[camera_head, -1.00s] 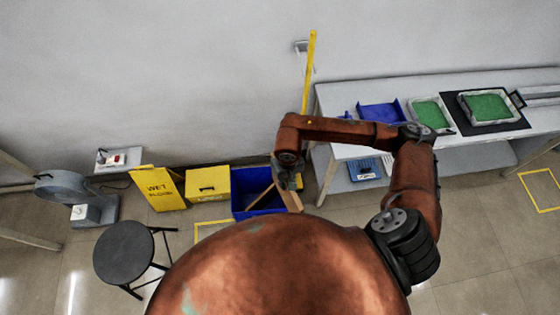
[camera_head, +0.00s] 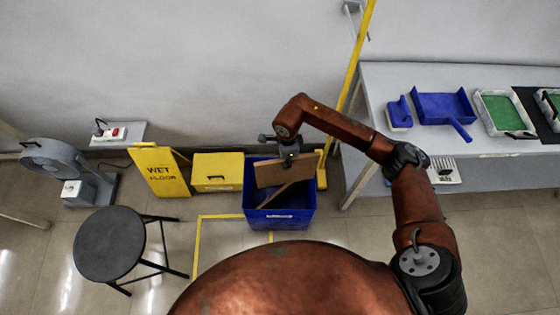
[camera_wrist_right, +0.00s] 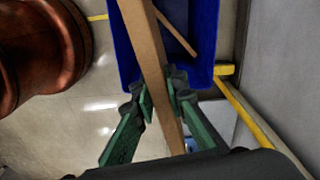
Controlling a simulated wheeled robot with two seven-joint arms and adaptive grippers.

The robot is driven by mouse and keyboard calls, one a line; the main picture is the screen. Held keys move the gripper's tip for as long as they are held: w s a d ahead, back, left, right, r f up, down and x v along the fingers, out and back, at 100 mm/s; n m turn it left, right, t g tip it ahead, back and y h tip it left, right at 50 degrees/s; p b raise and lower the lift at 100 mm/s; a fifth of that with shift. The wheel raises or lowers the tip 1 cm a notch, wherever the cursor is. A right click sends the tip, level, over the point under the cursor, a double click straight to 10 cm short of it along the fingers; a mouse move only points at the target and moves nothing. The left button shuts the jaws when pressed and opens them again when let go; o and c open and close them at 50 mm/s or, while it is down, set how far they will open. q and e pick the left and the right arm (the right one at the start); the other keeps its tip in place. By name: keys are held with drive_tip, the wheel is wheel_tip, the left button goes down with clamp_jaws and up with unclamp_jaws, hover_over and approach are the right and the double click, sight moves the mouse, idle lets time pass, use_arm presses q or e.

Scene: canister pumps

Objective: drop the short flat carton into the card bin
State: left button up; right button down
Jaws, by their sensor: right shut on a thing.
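The short flat carton (camera_head: 284,173) is a thin brown board. My right gripper (camera_head: 288,158) is shut on its upper edge and holds it over the open blue card bin (camera_head: 264,217). In the right wrist view the carton (camera_wrist_right: 150,60) shows edge-on between the green finger pads of the gripper (camera_wrist_right: 164,97), with the blue bin (camera_wrist_right: 205,35) beyond it. I cannot tell whether the carton's lower edge is below the bin's rim. My left gripper is not in view.
A thin brown strip (camera_head: 274,198) leans inside the bin. A yellow box (camera_head: 217,172) and a yellow wet-floor sign (camera_head: 160,175) stand left of it. A yellow post (camera_head: 357,60) and a bench (camera_head: 385,73) with trays are to the right. A black stool (camera_head: 110,243) is at left.

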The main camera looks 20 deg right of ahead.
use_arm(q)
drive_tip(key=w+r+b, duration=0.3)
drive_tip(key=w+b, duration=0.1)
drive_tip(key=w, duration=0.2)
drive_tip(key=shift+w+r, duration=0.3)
use_arm(e)
wheel_tip(320, 180, down, 8)
drive_tip(key=w+m, duration=0.1)
drive_tip(key=m, duration=0.1)
drive_tip(key=shift+w+a+f, duration=0.2)
drive_tip(key=shift+a+f, duration=0.05)
drive_tip(key=shift+a, duration=0.05)
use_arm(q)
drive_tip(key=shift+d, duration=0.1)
use_arm(e)
drive_tip(key=c, duration=1.8)
unclamp_jaws()
drive_tip(key=shift+c, duration=0.2)
wheel_tip(320, 180, up, 12)
